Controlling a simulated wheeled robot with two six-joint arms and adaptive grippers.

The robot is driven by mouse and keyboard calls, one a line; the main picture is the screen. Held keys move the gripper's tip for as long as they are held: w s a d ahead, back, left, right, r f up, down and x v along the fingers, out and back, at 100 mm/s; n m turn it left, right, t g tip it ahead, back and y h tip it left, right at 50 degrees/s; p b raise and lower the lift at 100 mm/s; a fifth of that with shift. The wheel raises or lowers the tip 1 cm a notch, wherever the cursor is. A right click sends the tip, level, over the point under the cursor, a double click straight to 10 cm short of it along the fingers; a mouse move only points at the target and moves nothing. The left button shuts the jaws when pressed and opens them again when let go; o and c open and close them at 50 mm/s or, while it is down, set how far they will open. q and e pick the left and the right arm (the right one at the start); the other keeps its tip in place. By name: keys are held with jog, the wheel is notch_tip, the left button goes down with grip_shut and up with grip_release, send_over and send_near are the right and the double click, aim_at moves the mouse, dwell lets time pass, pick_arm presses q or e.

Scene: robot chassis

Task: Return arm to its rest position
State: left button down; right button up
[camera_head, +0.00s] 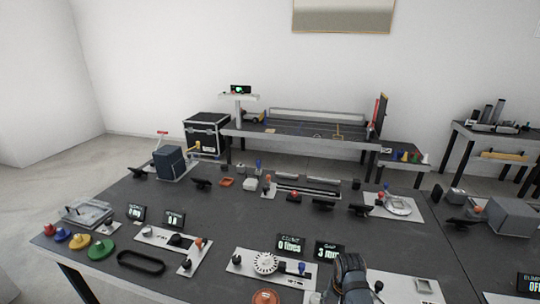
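One dark gripper (350,274) shows at the bottom edge, right of the middle. It looks like my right gripper. It is over the front part of the dark table (330,228), beside a small display reading "3" and a word I cannot make out. Its fingers are too dark and small to tell whether they are open or shut, and I see nothing clearly held in it. My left gripper and its arm are not in view.
A white panel with a toothed wheel (265,262) lies just left of the gripper. Coloured knobs (101,249) stand at the table's left front. A grey box (512,217) is at the right. A second bench (300,136) stands by the wall.

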jog(key=s+d+r+n+t, duration=0.1)
jog(key=s+r+n, duration=0.2)
jog(key=s, duration=0.7)
jog(key=s+d+r+n+t, duration=0.2)
jog(key=s+r+n, duration=0.15)
jog(key=s, duration=0.65)
jog(key=s+d+f+m+g+b, duration=0.1)
jog(key=s+f, duration=0.1)
jog(key=f, duration=1.3)
jog(key=s+d+f+g+b, duration=0.1)
jog(key=d+f, duration=0.1)
jog(key=f, duration=1.3)
jog(key=s+f+g+b, duration=0.1)
jog(key=s+f, duration=1.4)
jog(key=s, duration=0.2)
jog(key=shift+s+d+f, duration=0.3)
jog(key=shift+f, duration=0.1)
jog(key=shift+d, duration=0.1)
